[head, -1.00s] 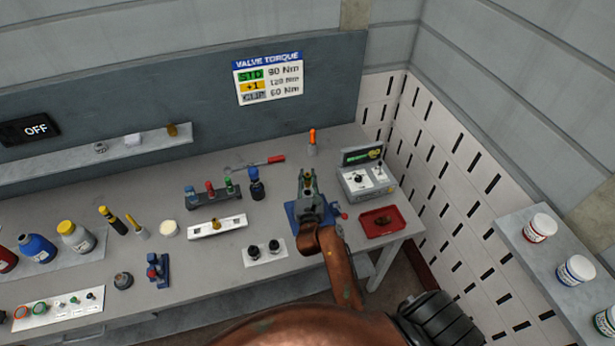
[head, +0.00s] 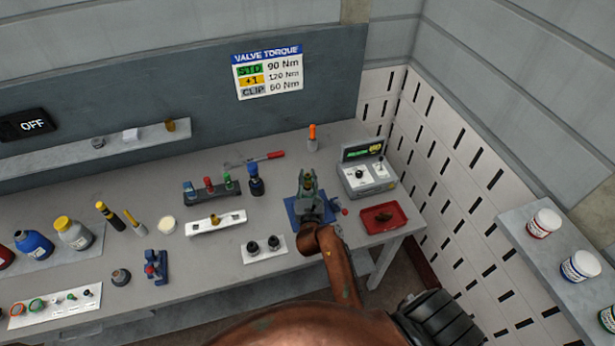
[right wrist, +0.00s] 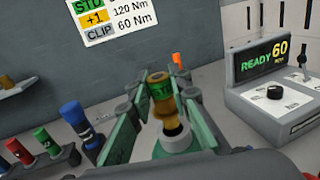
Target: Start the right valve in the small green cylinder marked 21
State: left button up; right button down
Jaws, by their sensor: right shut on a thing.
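My right gripper (head: 309,182) is over the blue base (head: 294,208) near the right end of the bench. In the right wrist view, the green fingers (right wrist: 150,110) are shut on a brass valve (right wrist: 164,103), which has a green band lettered STD. The valve stands upright over the pale neck and green top of a small cylinder (right wrist: 180,145), directly below it. I cannot tell whether the valve touches the threads. The cylinder's body and any number on it are hidden. My left gripper is not in view.
The torque controller (head: 368,180) right of the gripper reads READY 60 in the right wrist view. A red tray (head: 382,217) is in front of it. The sign (head: 268,75) lists torques: STD 90, +1 120, CLIP 60.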

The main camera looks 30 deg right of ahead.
dwell(0.6)
jog(key=shift+f+b, duration=0.65)
jog(key=shift+f, duration=0.35)
jog(key=c, duration=1.7)
grip_release()
jog(key=shift+r+p, duration=3.1)
jog(key=shift+p, duration=0.3)
